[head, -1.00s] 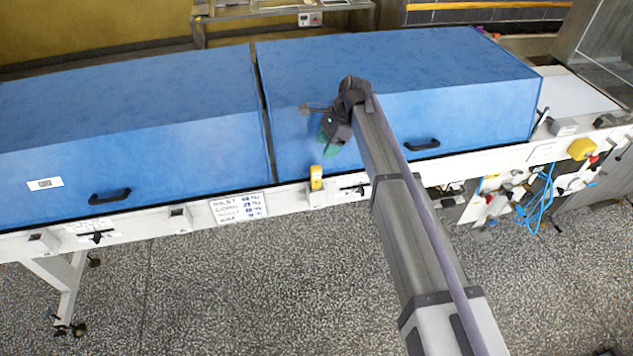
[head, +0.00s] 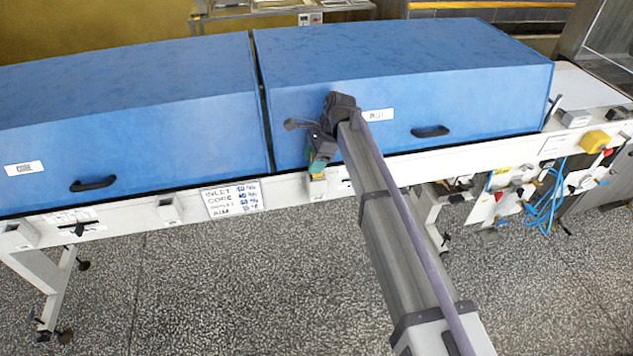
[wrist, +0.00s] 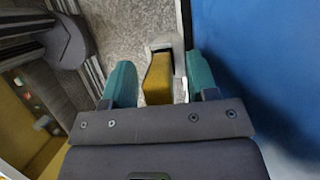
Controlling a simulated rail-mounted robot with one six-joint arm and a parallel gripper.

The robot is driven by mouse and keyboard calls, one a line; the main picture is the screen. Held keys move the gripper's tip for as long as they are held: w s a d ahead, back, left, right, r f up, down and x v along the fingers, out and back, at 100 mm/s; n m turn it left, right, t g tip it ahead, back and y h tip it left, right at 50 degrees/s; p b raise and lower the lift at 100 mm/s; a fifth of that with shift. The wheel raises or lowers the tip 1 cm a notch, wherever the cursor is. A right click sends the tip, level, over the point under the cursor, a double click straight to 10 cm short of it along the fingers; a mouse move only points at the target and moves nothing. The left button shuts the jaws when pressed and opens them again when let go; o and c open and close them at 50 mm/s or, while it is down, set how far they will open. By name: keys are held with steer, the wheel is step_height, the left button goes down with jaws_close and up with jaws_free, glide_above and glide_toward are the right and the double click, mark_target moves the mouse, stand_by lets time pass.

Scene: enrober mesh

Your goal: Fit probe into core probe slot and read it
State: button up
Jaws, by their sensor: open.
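The yellow probe (head: 317,176) stands at the white front rail of the machine, below the right blue cover, mostly hidden by my gripper (head: 318,163). In the wrist view the yellow probe body (wrist: 158,82) lies between the two teal fingers of my gripper (wrist: 160,72). The fingers are open, one on each side, with a gap visible on the right; I cannot tell whether the left one touches. A pale holder (wrist: 165,42) shows at the probe's far end. Small white brackets sit along the rail, one left of the sign (head: 170,210); their labels are not readable.
A handwritten sign (head: 232,199) on the rail lists inlet, core and other readings. The blue covers (head: 400,80) rise just behind my gripper, with black handles (head: 430,132). Blue cables and valves (head: 545,200) hang at the right. The speckled floor in front is clear.

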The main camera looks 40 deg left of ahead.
steer(key=shift+r, duration=0.15)
jaws_close()
stand_by(0.5)
